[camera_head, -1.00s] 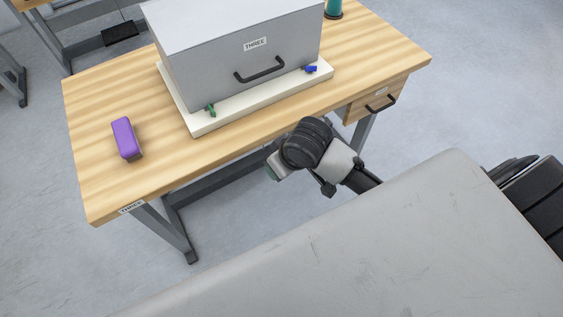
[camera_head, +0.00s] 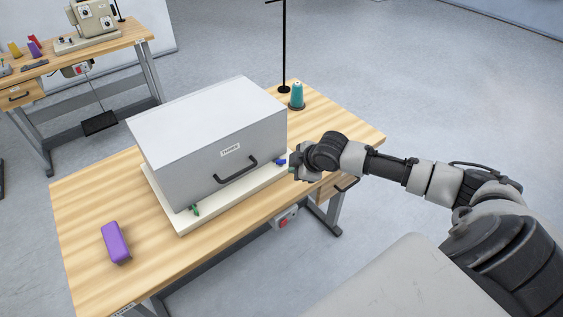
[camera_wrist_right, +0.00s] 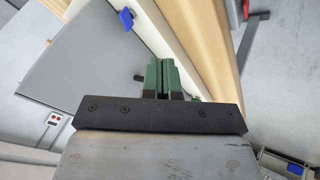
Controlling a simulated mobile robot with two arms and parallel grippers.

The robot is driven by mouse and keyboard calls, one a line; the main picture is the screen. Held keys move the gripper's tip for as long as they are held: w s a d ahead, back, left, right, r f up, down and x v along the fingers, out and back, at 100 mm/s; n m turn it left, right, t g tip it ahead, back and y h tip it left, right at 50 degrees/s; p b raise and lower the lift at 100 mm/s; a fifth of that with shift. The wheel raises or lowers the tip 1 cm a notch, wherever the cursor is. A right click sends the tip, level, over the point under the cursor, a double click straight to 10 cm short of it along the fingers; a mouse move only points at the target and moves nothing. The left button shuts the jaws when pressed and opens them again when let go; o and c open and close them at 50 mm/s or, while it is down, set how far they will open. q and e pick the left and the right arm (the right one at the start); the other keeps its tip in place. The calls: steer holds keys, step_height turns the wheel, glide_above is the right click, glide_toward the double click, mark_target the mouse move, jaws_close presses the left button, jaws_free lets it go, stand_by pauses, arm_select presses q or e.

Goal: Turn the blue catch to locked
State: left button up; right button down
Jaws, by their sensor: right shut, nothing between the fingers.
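The blue catch (camera_head: 281,162) is at the right front corner of the grey box (camera_head: 190,140), on its cream base (camera_head: 240,203). It also shows in the right wrist view (camera_wrist_right: 127,19) as a small blue tab, beyond and left of my fingertips. I cannot read its locked or unlocked position. My right gripper (camera_head: 293,172) is close to the right of the catch, apparently apart from it. In the wrist view its green fingers (camera_wrist_right: 159,70) are together with nothing between them. My left gripper is not in view.
A green catch (camera_head: 195,209) is at the box's left front corner, and a dark handle (camera_head: 236,170) is on its front. A purple block (camera_head: 116,242) lies on the table's left. A teal thread cone (camera_head: 297,96) and black pole (camera_head: 284,50) stand behind.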

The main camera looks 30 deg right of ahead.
mark_target(276, 167)
steer(key=x, duration=0.7)
steer(key=shift+w+a+f, duration=0.1)
steer(key=shift+w+f, duration=0.1)
steer(key=shift+w+d+f, duration=0.1)
steer(key=shift+w+d, duration=0.15)
steer(key=shift+w, duration=0.3)
steer(key=shift+w+d, duration=0.25)
steer(key=shift+w, duration=0.35)
steer(key=shift+w+d, duration=0.4)
steer(key=shift+w, duration=0.3)
